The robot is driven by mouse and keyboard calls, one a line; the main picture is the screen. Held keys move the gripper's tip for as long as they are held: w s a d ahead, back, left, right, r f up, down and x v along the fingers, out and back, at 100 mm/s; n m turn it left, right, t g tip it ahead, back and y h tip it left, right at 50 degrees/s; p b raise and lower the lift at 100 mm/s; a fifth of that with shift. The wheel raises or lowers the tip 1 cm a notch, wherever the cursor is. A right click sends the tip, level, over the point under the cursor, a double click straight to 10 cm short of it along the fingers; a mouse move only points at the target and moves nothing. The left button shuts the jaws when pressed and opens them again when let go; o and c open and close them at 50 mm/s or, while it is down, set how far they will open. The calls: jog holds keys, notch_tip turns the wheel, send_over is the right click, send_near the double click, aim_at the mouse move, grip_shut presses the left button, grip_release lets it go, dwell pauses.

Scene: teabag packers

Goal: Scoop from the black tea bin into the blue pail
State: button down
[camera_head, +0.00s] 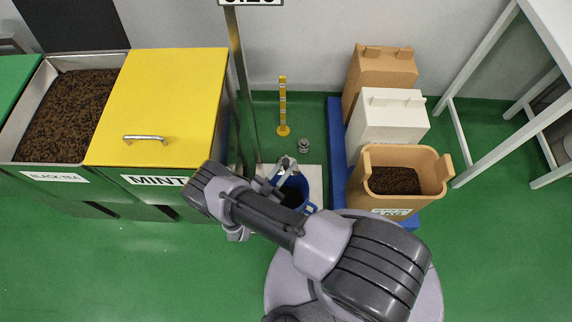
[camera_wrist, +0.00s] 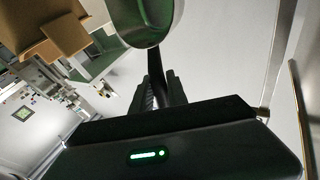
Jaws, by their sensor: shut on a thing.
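The black tea bin (camera_head: 53,177) stands open at the far left in the head view, with dark loose tea (camera_head: 75,110) inside. The blue pail (camera_head: 312,208) is near the middle, partly covered by my arm, with dark content inside. My gripper is shut on a scoop (camera_wrist: 148,20); its dark handle (camera_wrist: 157,75) runs between the fingers in the wrist view. The scoop's bowl shows greenish reflections and no tea is visible on it. In the head view a grey metal part (camera_head: 285,165) is over the pail's far edge; I cannot tell whether it is scoop or gripper.
The mint bin's yellow lid (camera_head: 165,95) is shut, beside the tea bin. A post (camera_head: 240,80) carries a sign, cut off at the top. A yellow post (camera_head: 283,105) and small weight (camera_head: 303,146) stand behind the pail. Crates (camera_head: 388,120) stand on a blue base at right.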

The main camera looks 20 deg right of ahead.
jog(key=shift+w+d+r+p, duration=0.1)
jog(key=shift+w+r+p, duration=0.15)
jog(key=shift+p, duration=0.15)
jog(key=w+p, duration=0.1)
jog(key=w+d+n+g+y+p, duration=0.1)
jog(key=w+p, duration=0.1)
jog(key=w+r+n+y+p, duration=0.1)
jog(key=shift+w+d+g, duration=0.25)
jog(key=shift+w+g, duration=0.05)
jog(key=shift+w, duration=0.05)
jog(key=w+d+f+n+g+y+b, duration=0.2)
jog(key=w+f+g, duration=0.1)
jog(key=w, duration=0.3)
jog(key=w+d+f+n+g+y+b, duration=0.2)
jog(key=w+f+g+y, duration=0.1)
jog(key=w, duration=0.3)
jog(key=shift+f+b, duration=0.4)
jog(key=shift+f, duration=0.4)
jog(key=shift+w, duration=0.1)
